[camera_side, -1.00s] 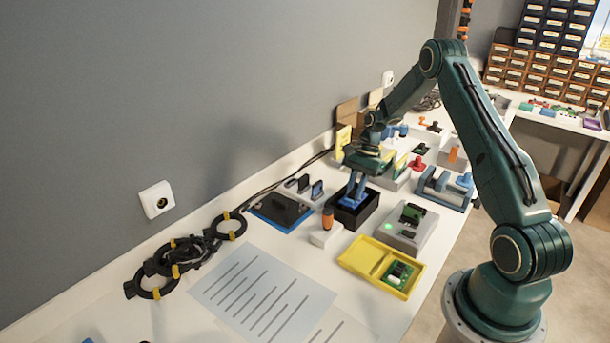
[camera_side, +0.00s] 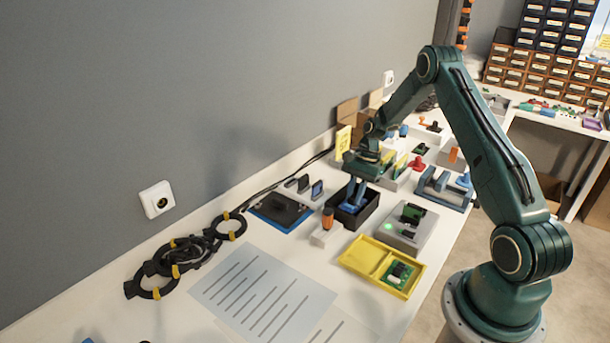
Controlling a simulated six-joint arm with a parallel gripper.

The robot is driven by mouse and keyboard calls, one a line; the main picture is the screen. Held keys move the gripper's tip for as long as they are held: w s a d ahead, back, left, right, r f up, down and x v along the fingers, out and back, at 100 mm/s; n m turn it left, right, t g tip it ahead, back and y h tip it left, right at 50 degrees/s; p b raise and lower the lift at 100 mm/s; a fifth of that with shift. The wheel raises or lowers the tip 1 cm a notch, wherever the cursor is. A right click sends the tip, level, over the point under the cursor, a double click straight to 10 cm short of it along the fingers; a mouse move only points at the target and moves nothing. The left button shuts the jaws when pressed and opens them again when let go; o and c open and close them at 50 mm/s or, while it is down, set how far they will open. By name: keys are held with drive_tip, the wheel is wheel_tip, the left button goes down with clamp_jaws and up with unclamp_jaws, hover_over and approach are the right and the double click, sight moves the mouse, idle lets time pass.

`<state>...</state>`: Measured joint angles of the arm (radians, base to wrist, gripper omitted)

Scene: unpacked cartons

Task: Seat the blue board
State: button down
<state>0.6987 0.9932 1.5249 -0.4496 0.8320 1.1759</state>
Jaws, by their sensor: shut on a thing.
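My gripper (camera_side: 354,190) points down into a small black open box (camera_side: 372,208) in the middle of the bench. It is shut on a small blue piece (camera_side: 350,206), which looks like the blue board. The piece is low inside the box walls, and its lower edge is hidden. I cannot tell whether it touches the box floor. A grey fixture (camera_side: 392,234) with a green board (camera_side: 412,213) upright in it and a lit green lamp stands to the right of the box.
A yellow tray (camera_side: 361,257) with a green board lies in front. An orange-topped tool in a white block (camera_side: 326,233) stands close left of the box. A rack of dark cards (camera_side: 303,188) and a blue-edged black pad (camera_side: 280,212) lie behind left. A blue vise (camera_side: 444,188) stands right.

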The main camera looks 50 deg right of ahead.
drive_tip(key=shift+f, duration=0.55)
drive_tip(key=c, duration=1.3)
unclamp_jaws()
drive_tip(key=shift+o, duration=0.2)
drive_tip(key=shift+d+r, duration=0.1)
drive_tip(key=v, duration=1.3)
drive_tip(key=shift+d+r, duration=0.15)
drive_tip(key=shift+r, duration=0.1)
